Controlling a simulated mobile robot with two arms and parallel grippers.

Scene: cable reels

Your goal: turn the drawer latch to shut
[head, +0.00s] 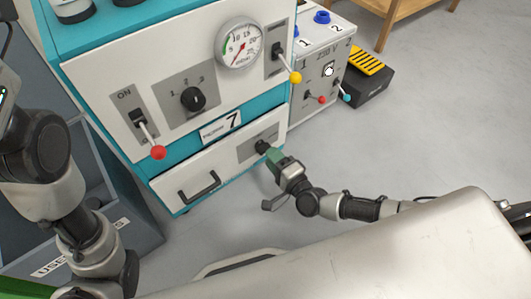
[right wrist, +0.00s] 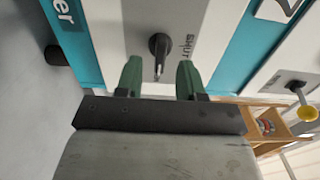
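The drawer latch (head: 262,146) is a small black knob on a grey plate, at the right end of the white drawer front (head: 222,172). In the right wrist view the latch (right wrist: 159,45) stands between my two green fingers, with the word SHUT on the plate to its right. My right gripper (head: 271,157) is at the latch; in the right wrist view its fingers (right wrist: 159,68) are apart, with gaps on both sides of the knob. I cannot tell which mark the latch points to. The drawer has a black handle (head: 199,187) and looks closed. My left arm shows at the left, its gripper out of view.
Above the drawer are a black dial (head: 193,99), a gauge (head: 240,46), a red-tipped lever (head: 157,152) and a yellow-tipped lever (head: 295,77). A grey bin (head: 135,230) stands at the left.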

